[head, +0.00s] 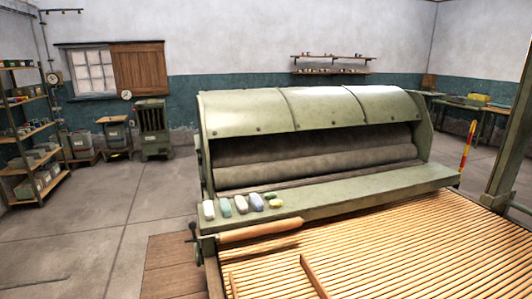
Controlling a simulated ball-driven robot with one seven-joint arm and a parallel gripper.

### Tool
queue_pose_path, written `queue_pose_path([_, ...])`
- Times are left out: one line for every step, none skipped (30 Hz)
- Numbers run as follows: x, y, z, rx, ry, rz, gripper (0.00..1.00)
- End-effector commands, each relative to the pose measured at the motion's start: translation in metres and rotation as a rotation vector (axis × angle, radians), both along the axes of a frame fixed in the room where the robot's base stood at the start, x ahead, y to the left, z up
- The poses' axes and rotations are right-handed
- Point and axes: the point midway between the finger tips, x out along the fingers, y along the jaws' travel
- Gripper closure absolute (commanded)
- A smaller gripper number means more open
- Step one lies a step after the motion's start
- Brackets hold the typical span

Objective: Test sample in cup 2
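No cup that I can make out as cup 2 shows in the head view. A row of small rounded pieces lies on the green ledge (350,197) of a large machine. They include a white piece (209,210), a pale green piece (225,207), a bluish piece (256,202) and a yellow-green piece (275,203). They are too small to tell whether any is a sample. My gripper is not in view.
A slatted wooden apron (400,255) fills the lower right, with a wooden roller (260,230) at its left edge. The machine's green hood (310,108) stands behind. Shelves (28,130) and scales line the left and back. The concrete floor (100,215) at left is clear.

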Motion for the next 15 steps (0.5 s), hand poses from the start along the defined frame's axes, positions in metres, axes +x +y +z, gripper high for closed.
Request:
queue_pose_path([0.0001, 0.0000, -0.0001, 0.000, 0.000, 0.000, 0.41])
queue_pose_path([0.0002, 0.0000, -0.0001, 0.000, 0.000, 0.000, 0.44])
queue_pose_path([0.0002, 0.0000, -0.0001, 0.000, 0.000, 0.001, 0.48])
queue_pose_path([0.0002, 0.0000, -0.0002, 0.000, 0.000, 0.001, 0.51])
queue_pose_path([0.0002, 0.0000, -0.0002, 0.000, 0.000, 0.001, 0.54])
queue_pose_path([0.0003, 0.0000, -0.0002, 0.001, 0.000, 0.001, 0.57])
queue_pose_path([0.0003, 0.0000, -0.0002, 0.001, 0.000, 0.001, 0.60])
queue_pose_path([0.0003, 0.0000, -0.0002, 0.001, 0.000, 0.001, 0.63])
queue_pose_path([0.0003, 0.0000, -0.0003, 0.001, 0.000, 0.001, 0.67])
queue_pose_path([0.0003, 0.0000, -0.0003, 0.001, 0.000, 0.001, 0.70])
queue_pose_path([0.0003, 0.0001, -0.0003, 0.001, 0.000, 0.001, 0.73])
queue_pose_path([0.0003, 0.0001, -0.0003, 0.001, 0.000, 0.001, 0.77])
queue_pose_path([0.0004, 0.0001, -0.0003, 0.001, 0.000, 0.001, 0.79])
queue_pose_path([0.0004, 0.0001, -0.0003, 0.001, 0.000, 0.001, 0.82])
queue_pose_path([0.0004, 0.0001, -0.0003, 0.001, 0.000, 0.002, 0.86])
